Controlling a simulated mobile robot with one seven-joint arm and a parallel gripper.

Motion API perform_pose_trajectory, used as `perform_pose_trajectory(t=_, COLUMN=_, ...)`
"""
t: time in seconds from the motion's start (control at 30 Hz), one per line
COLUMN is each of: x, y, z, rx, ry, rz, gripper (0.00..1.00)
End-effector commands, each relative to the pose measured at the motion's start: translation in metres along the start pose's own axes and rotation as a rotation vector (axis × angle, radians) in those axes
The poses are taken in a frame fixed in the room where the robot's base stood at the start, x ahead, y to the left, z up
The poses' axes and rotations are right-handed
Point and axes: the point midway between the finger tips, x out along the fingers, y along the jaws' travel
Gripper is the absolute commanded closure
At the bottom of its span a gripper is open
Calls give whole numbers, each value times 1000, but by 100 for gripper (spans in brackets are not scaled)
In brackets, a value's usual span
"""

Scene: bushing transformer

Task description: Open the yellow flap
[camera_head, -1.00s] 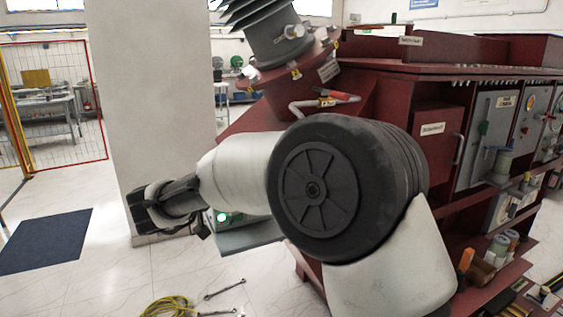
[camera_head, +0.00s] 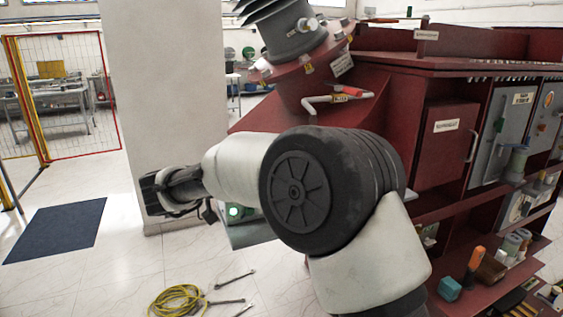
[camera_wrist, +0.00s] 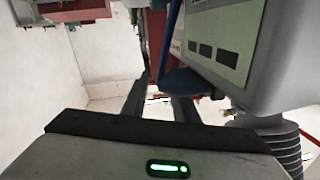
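I cannot make out a yellow flap for certain in either view. The red transformer (camera_head: 440,85) stands at the right behind my arm, with a grey ribbed bushing (camera_head: 285,30) on top. A red-handled valve on a pale pipe (camera_head: 335,98) with a small yellow tag sits below the bushing. My gripper (camera_head: 160,190) is out to the left, away from the transformer, before the white pillar. My arm hides the transformer's lower left side.
A grey box with dark buttons (camera_wrist: 215,50) is close at the right of the wrist view. A yellow cable coil (camera_head: 178,300) and tools lie on the floor. A white pillar (camera_head: 165,90) stands behind my gripper. Open floor lies at the left, around a blue mat (camera_head: 55,230).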

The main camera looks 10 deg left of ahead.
Motion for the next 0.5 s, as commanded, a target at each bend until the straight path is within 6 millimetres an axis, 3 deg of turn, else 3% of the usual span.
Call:
perform_pose_trajectory(t=0.27, x=-6, y=0, z=3, rx=-3, ry=-4, rz=-4, gripper=74)
perform_pose_trajectory(t=0.5, x=-47, y=-1, z=4, rx=-4, ry=-6, rz=-6, gripper=74)
